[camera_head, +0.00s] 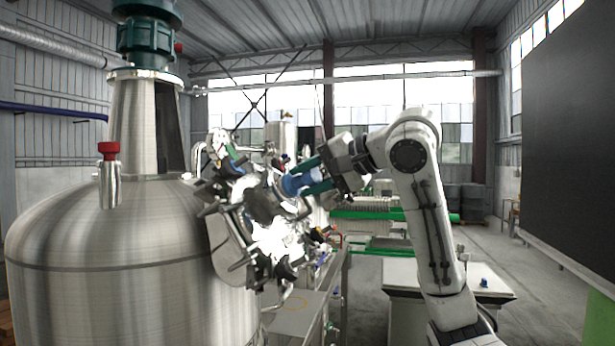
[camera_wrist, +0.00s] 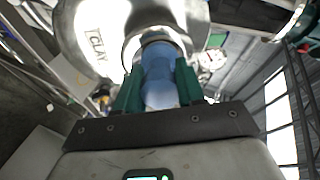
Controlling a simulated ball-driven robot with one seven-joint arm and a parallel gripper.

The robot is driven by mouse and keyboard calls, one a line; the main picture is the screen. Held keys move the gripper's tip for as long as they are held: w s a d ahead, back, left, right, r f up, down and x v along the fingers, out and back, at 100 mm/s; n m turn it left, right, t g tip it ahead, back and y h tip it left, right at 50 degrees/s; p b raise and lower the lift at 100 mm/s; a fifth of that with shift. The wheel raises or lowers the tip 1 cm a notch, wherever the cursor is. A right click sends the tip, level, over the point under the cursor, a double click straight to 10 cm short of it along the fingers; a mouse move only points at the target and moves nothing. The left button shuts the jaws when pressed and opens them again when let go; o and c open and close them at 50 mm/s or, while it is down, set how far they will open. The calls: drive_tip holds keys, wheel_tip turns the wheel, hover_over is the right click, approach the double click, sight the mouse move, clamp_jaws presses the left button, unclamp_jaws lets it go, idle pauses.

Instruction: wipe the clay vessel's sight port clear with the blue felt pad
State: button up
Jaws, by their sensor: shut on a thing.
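My gripper (camera_head: 304,178) is shut on the blue felt pad (camera_head: 294,184), with its green fingers on either side of it. In the wrist view the pad (camera_wrist: 160,78) shows between the fingers (camera_wrist: 158,90) and points away from me. Its far end is at the steel ring of the sight port (camera_wrist: 134,42); I cannot tell whether it touches the glass. A "CLAY" label (camera_wrist: 97,40) is on the bright surface beside the port. In the head view the pad is in front of a clamp-ringed steel cover (camera_head: 275,238) beside the tank. The port's glass is hidden.
A large steel tank (camera_head: 110,255) with a green motor (camera_head: 147,40) fills the left. A white-topped cabinet (camera_head: 400,276) stands behind my arm, with a small blue thing (camera_head: 484,283) on top. A dark board (camera_head: 565,130) is at the right. Open floor lies at the right.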

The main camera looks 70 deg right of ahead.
drive_tip(key=shift+w+d+p, duration=0.15)
drive_tip(key=shift+d+p, duration=0.5)
drive_tip(key=shift+d, duration=0.7)
drive_tip(key=shift+w+d+p, duration=0.15)
drive_tip(key=shift+d+p, duration=0.5)
drive_tip(key=shift+d, duration=0.7)
drive_tip(key=shift+a, duration=0.1)
drive_tip(key=shift+s+a+p, duration=0.2)
drive_tip(key=shift+a+p, duration=0.3)
drive_tip(key=shift+a, duration=1.15)
drive_tip(key=shift+s+a+p, duration=0.15)
drive_tip(key=shift+a+p, duration=0.35)
drive_tip(key=shift+a, duration=1.15)
drive_tip(key=shift+r, duration=0.1)
drive_tip(key=shift+s+d+r+p, duration=0.1)
drive_tip(key=shift+s+r+p, duration=0.5)
drive_tip(key=shift+s, duration=0.3)
drive_tip(key=shift+s+d+r, duration=0.1)
drive_tip(key=shift+s+r, duration=0.35)
drive_tip(key=shift+s, duration=0.4)
drive_tip(key=shift+s+r, duration=0.45)
drive_tip(key=shift+s, duration=0.35)
